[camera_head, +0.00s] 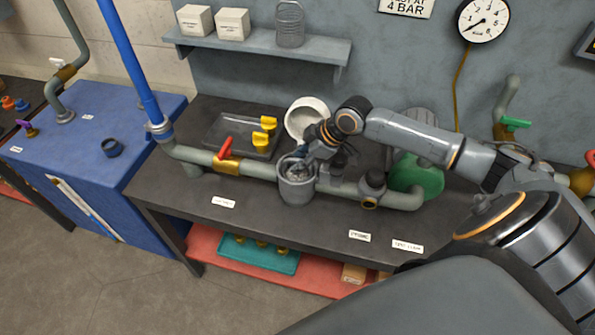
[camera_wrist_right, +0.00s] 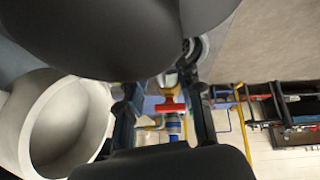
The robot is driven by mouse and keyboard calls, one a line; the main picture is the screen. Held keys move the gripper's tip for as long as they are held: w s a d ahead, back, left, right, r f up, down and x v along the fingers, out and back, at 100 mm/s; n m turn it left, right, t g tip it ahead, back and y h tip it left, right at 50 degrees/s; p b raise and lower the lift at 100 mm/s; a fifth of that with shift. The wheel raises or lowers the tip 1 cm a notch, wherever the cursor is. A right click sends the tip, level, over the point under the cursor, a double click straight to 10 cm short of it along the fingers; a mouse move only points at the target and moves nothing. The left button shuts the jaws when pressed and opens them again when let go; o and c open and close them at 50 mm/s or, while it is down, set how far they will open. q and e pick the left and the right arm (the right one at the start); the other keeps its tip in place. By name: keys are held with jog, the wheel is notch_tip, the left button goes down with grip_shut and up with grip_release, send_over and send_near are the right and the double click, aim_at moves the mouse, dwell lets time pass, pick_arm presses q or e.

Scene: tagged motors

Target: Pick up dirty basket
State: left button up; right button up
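The grey round filter housing (camera_head: 297,188) stands open at the top in the pipe line on the bench. A greyish, speckled basket (camera_head: 298,169) appears to sit inside it, partly hidden by my gripper. My right gripper (camera_head: 300,153) reaches in from the right, just above the housing's mouth. In the right wrist view its two dark fingers (camera_wrist_right: 165,100) are apart, with background showing between them. I cannot tell whether the tips touch the basket. A clean-looking metal mesh basket (camera_head: 289,24) stands on the wall shelf. My left gripper is not in view.
A white round bowl-like part (camera_head: 307,119) stands close behind my gripper. A red-handled valve (camera_head: 225,147) is on the pipe to the left. A dark tray (camera_head: 228,147) with yellow parts lies behind it. The bench front (camera_head: 260,221) is mostly clear, with labels.

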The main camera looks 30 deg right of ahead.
jog(key=shift+x, duration=0.85)
grip_shut()
jog(key=shift+r, duration=0.15)
